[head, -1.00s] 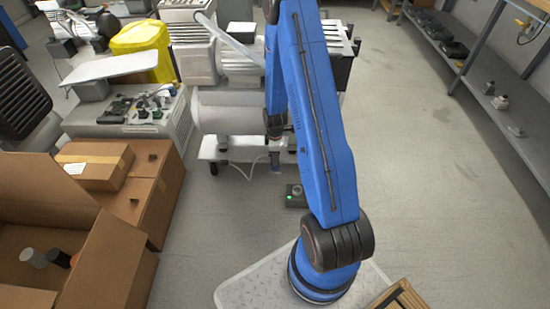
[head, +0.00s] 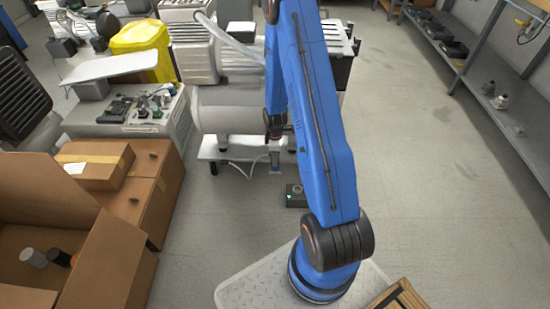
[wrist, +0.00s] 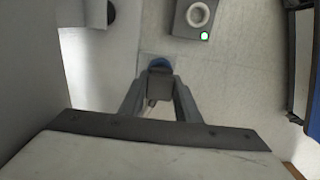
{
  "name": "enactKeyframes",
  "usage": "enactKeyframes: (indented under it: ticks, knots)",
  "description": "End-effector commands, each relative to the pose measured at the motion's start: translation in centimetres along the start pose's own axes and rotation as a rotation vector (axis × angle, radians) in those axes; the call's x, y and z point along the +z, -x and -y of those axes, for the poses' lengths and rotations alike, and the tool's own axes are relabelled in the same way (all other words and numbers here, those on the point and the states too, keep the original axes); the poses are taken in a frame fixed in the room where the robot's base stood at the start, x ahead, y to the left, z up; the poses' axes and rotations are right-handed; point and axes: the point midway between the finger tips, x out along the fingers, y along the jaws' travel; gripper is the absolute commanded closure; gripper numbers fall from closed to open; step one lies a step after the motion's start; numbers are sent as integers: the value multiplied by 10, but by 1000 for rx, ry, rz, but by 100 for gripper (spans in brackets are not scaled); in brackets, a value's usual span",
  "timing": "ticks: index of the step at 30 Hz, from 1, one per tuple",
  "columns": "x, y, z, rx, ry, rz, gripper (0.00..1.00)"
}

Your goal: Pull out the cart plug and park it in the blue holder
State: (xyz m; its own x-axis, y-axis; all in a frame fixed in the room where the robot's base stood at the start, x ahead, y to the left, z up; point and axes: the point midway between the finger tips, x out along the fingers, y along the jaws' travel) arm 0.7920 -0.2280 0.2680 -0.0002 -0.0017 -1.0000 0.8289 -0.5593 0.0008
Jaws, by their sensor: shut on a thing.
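My gripper (wrist: 160,92) is shut on the dark grey cart plug (wrist: 159,80) in the wrist view. A rounded blue piece, which looks like the blue holder (wrist: 160,62), shows just beyond the plug, lined up with it. I cannot tell whether the plug touches it or sits in it. The dark floor socket box (wrist: 191,31), with a pale ring and a green light, stands apart, up and to the right. The ring looks empty. In the head view my gripper (head: 275,160) hangs low before the cart, left of the socket box (head: 296,196); the holder is hidden there.
The grey compressor cart (head: 225,148) stands close behind my gripper, with a pale hose (head: 243,172) looping below it. Cardboard boxes (head: 155,190) fill the left. Open floor (head: 420,180) lies to the right, before a shelf rack (head: 490,95).

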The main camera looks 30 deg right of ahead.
Motion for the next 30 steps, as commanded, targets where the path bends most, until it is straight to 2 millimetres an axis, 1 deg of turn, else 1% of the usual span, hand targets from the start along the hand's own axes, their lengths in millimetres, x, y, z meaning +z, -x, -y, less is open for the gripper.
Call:
enactKeyframes:
  ticks: [20, 21, 30]
  knots:
    - [0, -11, 0, 0, 0, 0, 94]
    - [0, -11, 0, 1, 0, 0, 63]
    - [0, -10, 0, 0, 0, 0, 63]
